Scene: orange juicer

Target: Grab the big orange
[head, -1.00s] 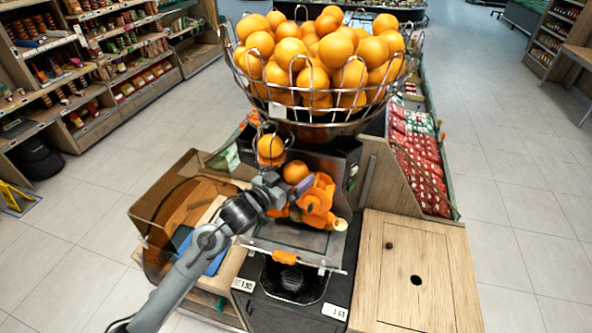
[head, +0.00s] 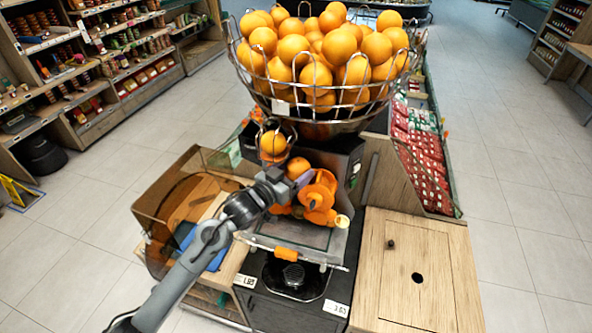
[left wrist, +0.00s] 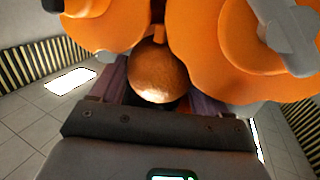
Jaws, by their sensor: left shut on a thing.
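A round orange (left wrist: 155,72) sits between the purple fingers of my left gripper (left wrist: 157,88) in the left wrist view, and the gripper is shut on it. In the head view my left gripper (head: 300,183) is at the front of the juicer, beside its orange pressing parts (head: 318,196). An orange (head: 298,167) shows just behind the fingers there. The gripper and wrist hide part of the juicer's inside. The pressing parts also fill the top of the left wrist view (left wrist: 225,50). My right gripper is not in view.
A wire basket (head: 318,103) piled with oranges stands above the juicer. Another orange (head: 273,142) is in the wire feed below it. A clear curved cover (head: 160,215) stands open to the left.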

